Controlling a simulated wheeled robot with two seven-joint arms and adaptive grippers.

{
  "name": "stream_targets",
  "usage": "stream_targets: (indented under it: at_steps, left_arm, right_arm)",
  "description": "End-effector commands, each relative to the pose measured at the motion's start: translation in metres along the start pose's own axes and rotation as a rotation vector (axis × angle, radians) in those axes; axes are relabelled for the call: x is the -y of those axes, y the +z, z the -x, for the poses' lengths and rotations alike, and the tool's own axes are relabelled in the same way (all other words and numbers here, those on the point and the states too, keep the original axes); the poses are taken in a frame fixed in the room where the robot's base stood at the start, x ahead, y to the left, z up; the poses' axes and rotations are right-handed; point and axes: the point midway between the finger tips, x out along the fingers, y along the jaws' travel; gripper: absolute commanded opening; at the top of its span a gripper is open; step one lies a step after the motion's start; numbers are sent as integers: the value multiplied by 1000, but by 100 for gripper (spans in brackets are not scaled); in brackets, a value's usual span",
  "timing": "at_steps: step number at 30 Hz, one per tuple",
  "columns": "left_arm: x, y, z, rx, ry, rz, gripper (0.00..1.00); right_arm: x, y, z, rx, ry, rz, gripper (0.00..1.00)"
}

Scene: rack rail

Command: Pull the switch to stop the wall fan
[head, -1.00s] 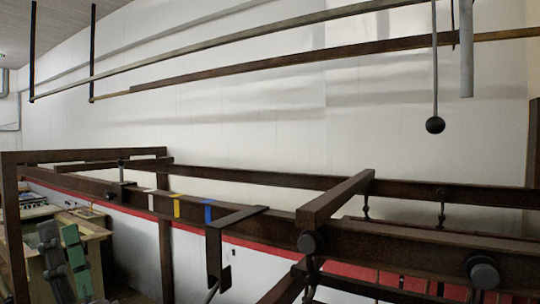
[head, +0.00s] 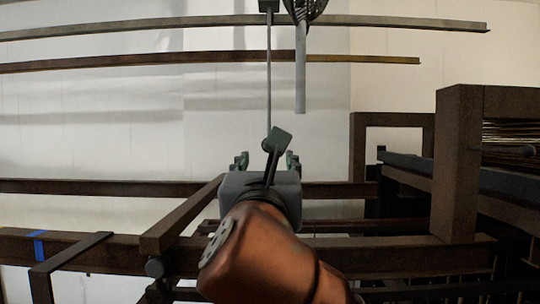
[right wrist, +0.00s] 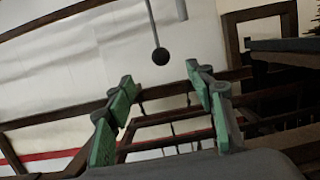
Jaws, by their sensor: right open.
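The switch is a thin pull cord (head: 268,85) hanging from a dark box (head: 268,5) at the top of the head view. Its lower end is hidden there behind my right gripper (head: 266,161). In the right wrist view the cord (right wrist: 153,22) ends in a dark ball (right wrist: 161,56). The ball shows beyond the open green fingers of my right gripper (right wrist: 164,80), in the gap between them and apart from both. Part of the fan's dark cage (head: 305,10) shows at the top edge of the head view. My left gripper is not in view.
A grey pipe (head: 300,80) hangs just right of the cord. Brown rails (head: 110,187) run across below, with a thick brown post (head: 460,165) and rack at right. Two long bars (head: 120,64) cross high up. The white wall between is clear.

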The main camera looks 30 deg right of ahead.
Motion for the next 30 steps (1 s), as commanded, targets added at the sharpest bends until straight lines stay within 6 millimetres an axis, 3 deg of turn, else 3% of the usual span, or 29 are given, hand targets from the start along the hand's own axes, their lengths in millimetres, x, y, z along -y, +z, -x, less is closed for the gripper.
stream_targets:
  at_steps: [8,20,30]
  left_arm:
    - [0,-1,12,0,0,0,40]
    - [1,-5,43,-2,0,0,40]
    - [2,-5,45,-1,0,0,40]
  right_arm:
    - [4,-4,-23,-28,17,-24,49]
    - [3,-4,-83,-26,16,-22,49]
    - [3,-7,-128,-24,14,-22,49]
